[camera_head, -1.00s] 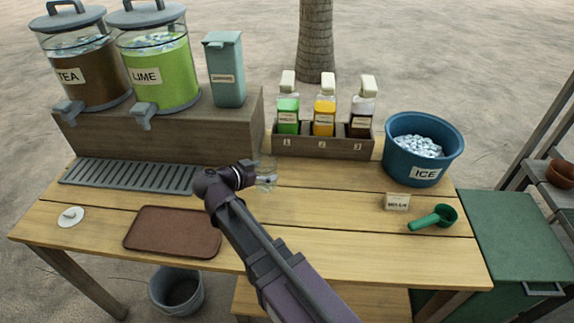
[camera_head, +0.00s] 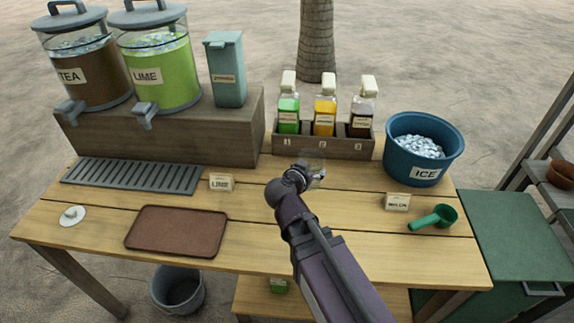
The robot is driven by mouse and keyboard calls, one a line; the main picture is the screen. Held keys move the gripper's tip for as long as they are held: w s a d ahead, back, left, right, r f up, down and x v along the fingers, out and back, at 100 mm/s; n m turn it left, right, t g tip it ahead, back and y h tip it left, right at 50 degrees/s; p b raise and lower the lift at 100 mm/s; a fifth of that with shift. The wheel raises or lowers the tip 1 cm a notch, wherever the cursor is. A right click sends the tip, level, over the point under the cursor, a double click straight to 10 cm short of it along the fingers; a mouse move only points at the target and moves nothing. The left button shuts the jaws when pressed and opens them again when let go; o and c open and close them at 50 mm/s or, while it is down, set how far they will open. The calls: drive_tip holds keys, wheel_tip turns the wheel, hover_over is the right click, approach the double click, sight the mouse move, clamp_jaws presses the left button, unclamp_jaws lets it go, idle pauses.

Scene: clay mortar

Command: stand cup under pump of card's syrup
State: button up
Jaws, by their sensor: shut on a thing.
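My gripper (camera_head: 312,176) is shut on a clear cup (camera_head: 316,158), which is mostly hidden behind it. The cup is in front of the syrup rack (camera_head: 330,147), near its middle slot. The rack holds three pump bottles with pale tops: green (camera_head: 288,115) in slot 1, yellow (camera_head: 324,118) in slot 2 and dark brown (camera_head: 362,121) in slot 3. Their labels are too small to read surely. One card (camera_head: 397,201) at the right seems to read MELON. Another card (camera_head: 221,183) reads LIME, at the left of my gripper.
A blue ICE tub (camera_head: 424,150) and a green scoop (camera_head: 434,218) are at the right. TEA (camera_head: 84,75) and LIME (camera_head: 160,75) dispensers stand on a raised box behind a grey drip grate (camera_head: 130,176). A brown tray (camera_head: 176,231) lies at the front left.

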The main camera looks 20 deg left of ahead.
drive_tip(key=w+a, duration=0.3)
drive_tip(key=w+a+f+b, duration=0.1)
drive_tip(key=w+a, duration=0.7)
drive_tip(key=shift+w+a+f, duration=0.15)
drive_tip(key=shift+w+f, duration=0.05)
drive_tip(key=shift+f, duration=0.05)
drive_tip(key=shift+f+b, duration=0.15)
drive_tip(key=shift+b, duration=0.25)
drive_tip(key=shift+f+b, duration=1.6)
drive_tip(key=shift+f, duration=0.25)
drive_tip(key=o, duration=0.7)
drive_tip(key=shift+r, duration=0.1)
drive_tip(key=shift+o, duration=0.2)
drive_tip(key=shift+r, duration=0.15)
drive_tip(key=p+v, duration=0.4)
drive_tip(key=v, duration=0.8)
drive_tip(key=shift+p, duration=0.3)
